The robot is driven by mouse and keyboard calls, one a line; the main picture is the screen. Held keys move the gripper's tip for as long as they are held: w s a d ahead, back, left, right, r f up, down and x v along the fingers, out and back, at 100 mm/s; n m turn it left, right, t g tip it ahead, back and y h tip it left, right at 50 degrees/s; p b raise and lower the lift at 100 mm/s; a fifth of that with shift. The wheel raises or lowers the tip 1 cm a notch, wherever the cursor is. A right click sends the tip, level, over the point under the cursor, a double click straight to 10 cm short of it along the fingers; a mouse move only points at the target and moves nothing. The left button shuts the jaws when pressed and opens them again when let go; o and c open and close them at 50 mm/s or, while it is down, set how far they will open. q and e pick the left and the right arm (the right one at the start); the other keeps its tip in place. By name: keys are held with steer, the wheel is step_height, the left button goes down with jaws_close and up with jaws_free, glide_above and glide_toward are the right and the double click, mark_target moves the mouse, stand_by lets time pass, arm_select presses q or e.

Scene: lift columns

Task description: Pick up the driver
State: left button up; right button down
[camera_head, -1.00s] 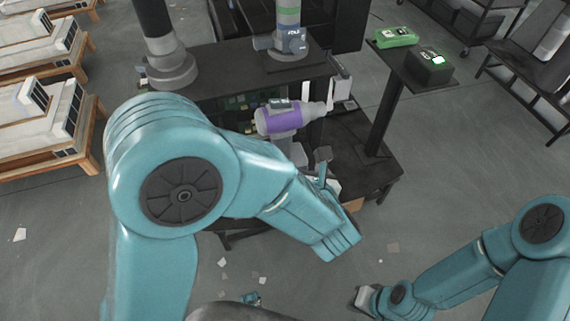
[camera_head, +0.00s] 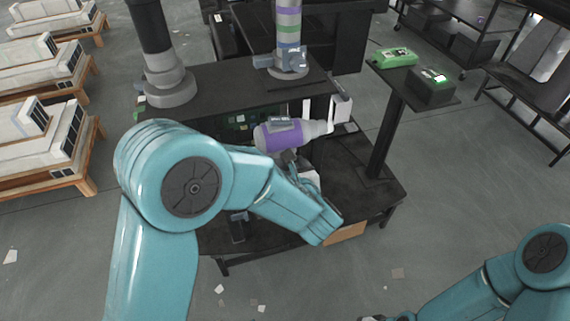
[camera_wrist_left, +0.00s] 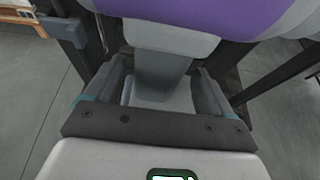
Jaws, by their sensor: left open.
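The driver (camera_head: 290,132) is a purple and white power tool. It is held level at the cart's front, with its nose toward the right. In the left wrist view its purple body (camera_wrist_left: 205,14) fills the top, and its grey handle (camera_wrist_left: 163,66) hangs down. My left gripper (camera_wrist_left: 162,76) is open, with one finger on each side of the handle; a gap shows beside the handle. In the head view, my left gripper (camera_head: 292,160) is just under the driver, partly hidden by my forearm. My right arm shows at the lower right; its gripper is cut off by the frame.
The dark cart (camera_head: 232,78) bears two upright columns (camera_head: 165,70). A side stand holds a green device (camera_head: 394,56) and a black box (camera_head: 430,86). A white holder (camera_head: 341,107) is by the driver's nose. Wooden pallets (camera_head: 50,150) stand at left.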

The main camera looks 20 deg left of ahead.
arm_select(q)
steer(key=x, duration=0.4)
steer(key=shift+a, duration=0.1)
steer(key=shift+r, duration=0.1)
steer(key=c, duration=1.5)
steer(key=shift+r, duration=0.1)
jaws_close()
